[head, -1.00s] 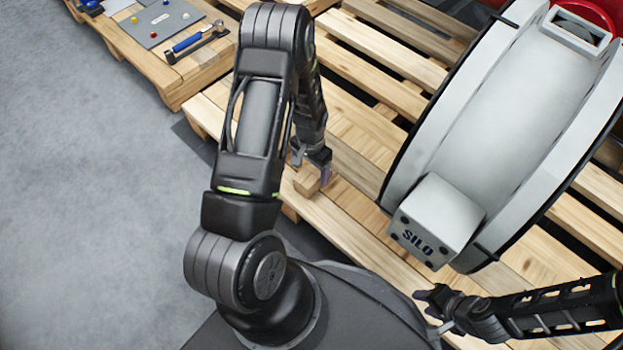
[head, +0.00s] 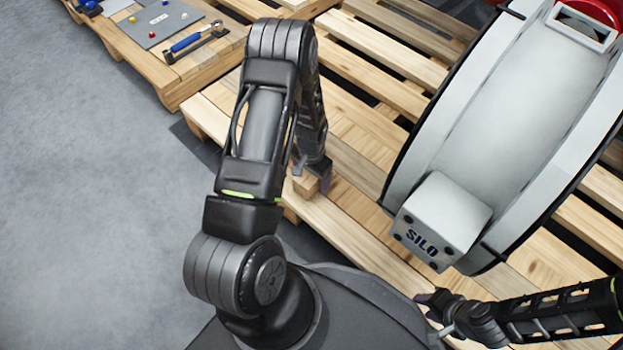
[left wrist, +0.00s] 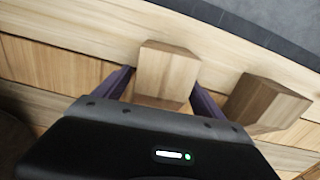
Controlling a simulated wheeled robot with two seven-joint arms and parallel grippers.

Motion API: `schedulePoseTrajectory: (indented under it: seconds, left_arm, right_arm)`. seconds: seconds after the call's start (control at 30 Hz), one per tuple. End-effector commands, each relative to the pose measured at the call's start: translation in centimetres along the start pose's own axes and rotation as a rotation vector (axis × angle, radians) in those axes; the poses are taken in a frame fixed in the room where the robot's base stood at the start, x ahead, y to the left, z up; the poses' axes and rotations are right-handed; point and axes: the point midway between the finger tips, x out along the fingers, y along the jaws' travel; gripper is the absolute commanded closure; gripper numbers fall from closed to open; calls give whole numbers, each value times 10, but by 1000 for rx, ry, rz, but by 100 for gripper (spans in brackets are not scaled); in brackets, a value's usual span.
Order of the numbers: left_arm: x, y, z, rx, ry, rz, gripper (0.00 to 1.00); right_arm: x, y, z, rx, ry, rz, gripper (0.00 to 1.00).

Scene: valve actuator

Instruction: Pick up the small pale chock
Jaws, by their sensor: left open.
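The small pale chock (head: 305,187) is a light wooden block on the pallet boards, partly hidden by my left gripper (head: 311,178) in the head view. In the left wrist view the pale chock (left wrist: 167,68) stands between the two purple fingers of my left gripper (left wrist: 161,80). The fingers are apart, one on each side, with a gap at the left; contact at the right is unclear. My right gripper (head: 432,313) looks open and empty at the pallet's near edge, below the silo part.
A darker wooden block (left wrist: 263,104) lies just right of the right finger in the left wrist view. A large grey-white SILO housing (head: 500,130) stands on the slatted pallet (head: 365,215). Another pallet at upper left holds a blue-handled tool (head: 190,42) and a grey board (head: 158,22).

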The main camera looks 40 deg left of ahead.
Motion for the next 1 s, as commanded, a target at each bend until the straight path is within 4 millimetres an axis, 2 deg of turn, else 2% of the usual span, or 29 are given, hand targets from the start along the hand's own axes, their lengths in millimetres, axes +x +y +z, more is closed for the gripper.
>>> schedulePoseTrajectory:
  seconds: [0.2, 1.0]
  left_arm:
    - [0, 0, 0, 0, 0, 0, 22]
    - [0, 0, 0, 0, 0, 0, 87]
  right_arm:
    - [0, 0, 0, 0, 0, 0, 64]
    - [0, 0, 0, 0, 0, 0, 64]
